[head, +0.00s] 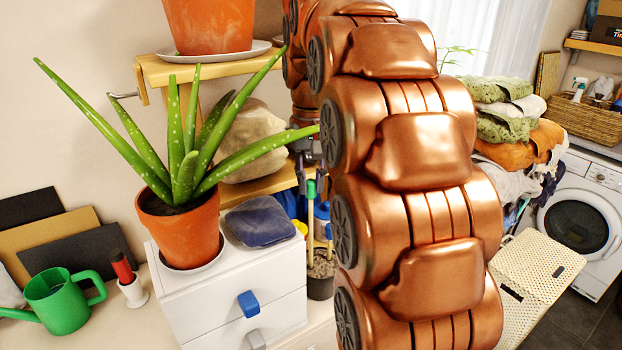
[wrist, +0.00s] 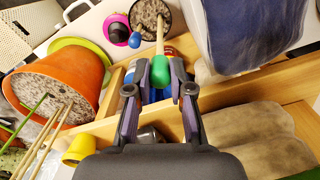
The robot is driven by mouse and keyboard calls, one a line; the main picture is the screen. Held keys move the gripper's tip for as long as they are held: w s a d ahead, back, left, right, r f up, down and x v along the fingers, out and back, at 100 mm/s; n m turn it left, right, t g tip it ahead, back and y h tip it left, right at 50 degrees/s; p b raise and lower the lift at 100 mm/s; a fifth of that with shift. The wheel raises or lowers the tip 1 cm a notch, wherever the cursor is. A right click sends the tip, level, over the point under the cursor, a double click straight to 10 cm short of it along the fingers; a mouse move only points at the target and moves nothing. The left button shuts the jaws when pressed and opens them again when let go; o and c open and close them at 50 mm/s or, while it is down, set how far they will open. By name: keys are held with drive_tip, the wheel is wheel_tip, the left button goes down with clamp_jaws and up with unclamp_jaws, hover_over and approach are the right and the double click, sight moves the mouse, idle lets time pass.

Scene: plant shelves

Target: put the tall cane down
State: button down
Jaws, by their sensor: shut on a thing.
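The tall cane is a pale stick with a green top (wrist: 160,70); the top sits between the fingers of my gripper (wrist: 160,90) in the wrist view. My gripper is shut on this green end. In the head view the cane (head: 311,188) hangs upright below my gripper (head: 306,150), partly hidden by my arm. Its pale shaft leads down to a dark pot of gravel (head: 320,266), which also shows in the wrist view (wrist: 142,12). I cannot tell whether the lower end is in the gravel. A blue knob (wrist: 134,40) shows beside the shaft.
An aloe in a terracotta pot (head: 180,230) spreads its leaves close to my gripper. A blue cushion-like object (head: 259,221) lies on white drawers (head: 200,306). Wooden shelf boards (wrist: 245,85) and an orange pot with sticks (wrist: 62,75) are close by. A yellow cup (wrist: 78,150) stands near.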

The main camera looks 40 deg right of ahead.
drive_tip(key=shift+f, duration=0.2)
drive_tip(key=c, duration=1)
unclamp_jaws()
drive_tip(key=shift+c, duration=0.2)
drive_tip(key=shift+r, duration=0.1)
drive_tip(key=shift+w+r+b, duration=0.1)
drive_tip(key=shift+r+b, duration=0.25)
drive_tip(key=shift+r, duration=0.85)
wheel_tip(320, 180, up, 10)
drive_tip(key=p, duration=0.8)
drive_tip(key=shift+a+f, duration=0.1)
drive_tip(key=shift+f, duration=0.05)
